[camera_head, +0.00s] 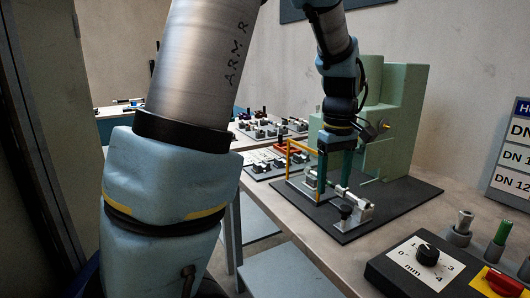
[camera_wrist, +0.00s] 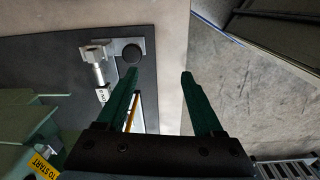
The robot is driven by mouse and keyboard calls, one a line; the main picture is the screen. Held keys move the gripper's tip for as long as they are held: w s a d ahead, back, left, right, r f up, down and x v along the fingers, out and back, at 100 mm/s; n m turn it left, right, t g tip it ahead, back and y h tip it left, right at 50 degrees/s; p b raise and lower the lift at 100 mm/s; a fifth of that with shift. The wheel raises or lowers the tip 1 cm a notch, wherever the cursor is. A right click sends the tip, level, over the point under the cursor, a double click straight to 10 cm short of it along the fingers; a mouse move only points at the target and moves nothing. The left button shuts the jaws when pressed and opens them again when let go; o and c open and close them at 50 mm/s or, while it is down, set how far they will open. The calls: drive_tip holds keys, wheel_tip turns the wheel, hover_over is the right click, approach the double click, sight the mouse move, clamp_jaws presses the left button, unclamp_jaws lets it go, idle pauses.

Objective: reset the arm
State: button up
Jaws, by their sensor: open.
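My gripper (camera_head: 332,188) hangs from my arm over the near edge of the bench, fingers pointing down, beside a metal clamp-like fixture (camera_head: 350,208). In the wrist view my gripper (camera_wrist: 158,76) has its two dark green fingers spread wide, with nothing held between them. The bench edge and bare floor show past the gap. The metal fixture (camera_wrist: 97,62) lies to the left of the left finger, apart from it in that view. In the head view I cannot tell whether a finger touches the fixture.
A pale green machine (camera_head: 395,120) stands behind the gripper on a dark mat (camera_head: 415,193). A yellow rail (camera_head: 288,158) is close on the left. A dial box (camera_head: 425,262) sits at front right. Trays of small parts (camera_head: 265,160) lie farther back. Open floor (camera_wrist: 240,95) lies beyond the bench edge.

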drive_tip(key=s+a+f+m, duration=0.2)
drive_tip(key=a, duration=0.5)
drive_tip(key=s+a+f+m, duration=0.1)
drive_tip(key=a+f, duration=0.1)
drive_tip(key=a, duration=0.6)
drive_tip(key=s+a+f+m+t, duration=0.1)
drive_tip(key=s+a+f+m, duration=0.1)
drive_tip(key=a, duration=0.5)
drive_tip(key=shift+s+a+f+m, duration=0.3)
drive_tip(key=shift+s+a, duration=0.05)
